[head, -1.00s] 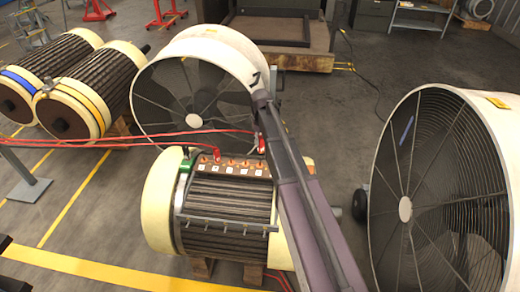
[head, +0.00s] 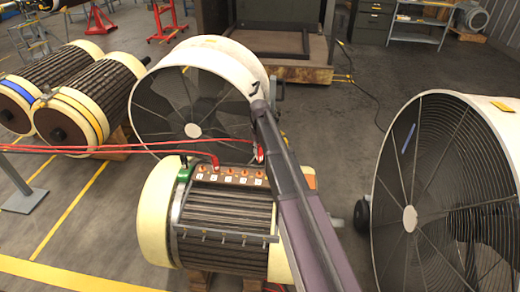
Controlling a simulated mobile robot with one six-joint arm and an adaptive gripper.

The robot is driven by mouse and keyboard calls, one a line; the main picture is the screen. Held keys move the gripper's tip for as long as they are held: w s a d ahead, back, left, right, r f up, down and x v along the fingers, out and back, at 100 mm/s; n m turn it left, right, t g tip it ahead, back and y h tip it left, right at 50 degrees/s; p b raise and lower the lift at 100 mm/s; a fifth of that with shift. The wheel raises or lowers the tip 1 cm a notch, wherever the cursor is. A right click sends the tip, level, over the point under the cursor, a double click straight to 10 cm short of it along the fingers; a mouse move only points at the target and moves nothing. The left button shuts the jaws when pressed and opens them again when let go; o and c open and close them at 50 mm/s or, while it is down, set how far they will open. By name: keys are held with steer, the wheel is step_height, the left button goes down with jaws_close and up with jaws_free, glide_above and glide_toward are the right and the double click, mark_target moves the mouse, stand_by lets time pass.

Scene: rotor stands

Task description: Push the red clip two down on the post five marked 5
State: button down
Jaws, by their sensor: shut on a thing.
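A row of orange posts with small white labels stands on a brown strip along the top of the rotor (head: 228,215). The digits are too small to read for sure; the rightmost post (head: 260,172) is most likely post five. My gripper (head: 258,150) is small and partly hidden at the end of my arm. It is shut on a red clip (head: 260,155), likely red clip two, just above the rightmost post. I cannot tell if the clip touches the post. Another red clip (head: 215,162) with a cable sits at the second post from the left.
Two red cables (head: 100,149) run in from the left. A large fan (head: 193,130) stands right behind the rotor and another (head: 410,217) at the right. Two more rotors (head: 90,105) lie at the back left. Open floor (head: 330,130) lies between the fans.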

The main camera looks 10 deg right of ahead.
mark_target(259, 161)
steer(key=shift+f+b, duration=3.45)
steer(key=shift+f, duration=0.05)
steer(key=shift+f+b, duration=0.6)
steer(key=shift+c, duration=1.5)
jaws_free()
steer(key=shift+r, duration=0.1)
